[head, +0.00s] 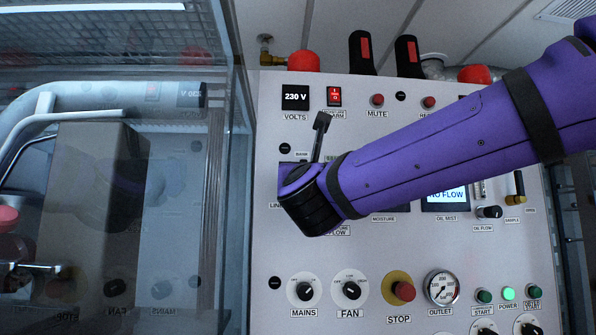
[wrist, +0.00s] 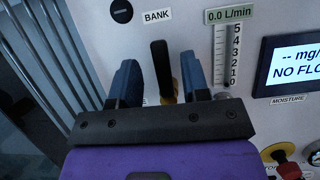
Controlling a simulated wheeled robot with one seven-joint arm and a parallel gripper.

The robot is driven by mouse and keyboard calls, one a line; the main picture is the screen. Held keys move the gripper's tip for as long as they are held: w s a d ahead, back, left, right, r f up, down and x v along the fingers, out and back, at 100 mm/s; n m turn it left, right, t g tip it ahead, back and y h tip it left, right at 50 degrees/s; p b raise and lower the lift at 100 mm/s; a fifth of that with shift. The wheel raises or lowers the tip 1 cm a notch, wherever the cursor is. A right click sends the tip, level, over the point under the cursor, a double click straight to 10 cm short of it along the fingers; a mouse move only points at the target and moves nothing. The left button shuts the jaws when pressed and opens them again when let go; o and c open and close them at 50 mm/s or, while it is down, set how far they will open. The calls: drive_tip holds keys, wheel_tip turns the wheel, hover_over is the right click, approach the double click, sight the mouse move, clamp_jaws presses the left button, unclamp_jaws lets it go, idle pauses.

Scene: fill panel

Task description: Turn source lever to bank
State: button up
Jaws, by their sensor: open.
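The source lever (wrist: 160,68) has a black handle on a brass-coloured base and shows in the wrist view. Its handle extends up the picture, with its end below the BANK label (wrist: 157,16). My gripper (wrist: 159,63) is open, with one blue finger on each side of the handle. A gap shows between the handle and each finger, though depth is hard to judge. A second label beside the lever base is mostly hidden by the left finger. In the head view, my purple arm hides the fingers, and I cannot make out the lever there with certainty.
A flow gauge (wrist: 220,55) and a display (wrist: 292,65) sit right of the lever. The white panel (head: 385,255) also bears the MAINS knob (head: 304,289), FAN knob (head: 350,290) and red STOP button (head: 403,291) below my arm. A glass-walled enclosure (head: 215,170) stands at left.

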drive_tip(key=v, duration=0.8)
drive_tip(key=shift+s, duration=0.35)
drive_tip(key=shift+a+f, duration=0.1)
drive_tip(key=s+d+f+n+g+y, duration=0.2)
drive_tip(key=d+f+n+g+y, duration=0.6)
drive_tip(key=n, duration=1.5)
drive_tip(key=s+d+f+n+g+h, duration=0.4)
drive_tip(key=s+d+f+n, duration=0.2)
drive_tip(key=s+d+f, duration=0.2)
drive_tip(key=s+d+f+n+g+h, duration=0.4)
drive_tip(key=s+d+f, duration=0.4)
drive_tip(key=d+f, duration=0.3)
wheel_tip(320, 180, down, 3)
drive_tip(key=n+g, duration=0.1)
drive_tip(key=n, duration=0.1)
drive_tip(key=shift+d+r+n+h, duration=0.15)
drive_tip(key=shift+d+n+h, duration=0.25)
drive_tip(key=shift+s, duration=0.1)
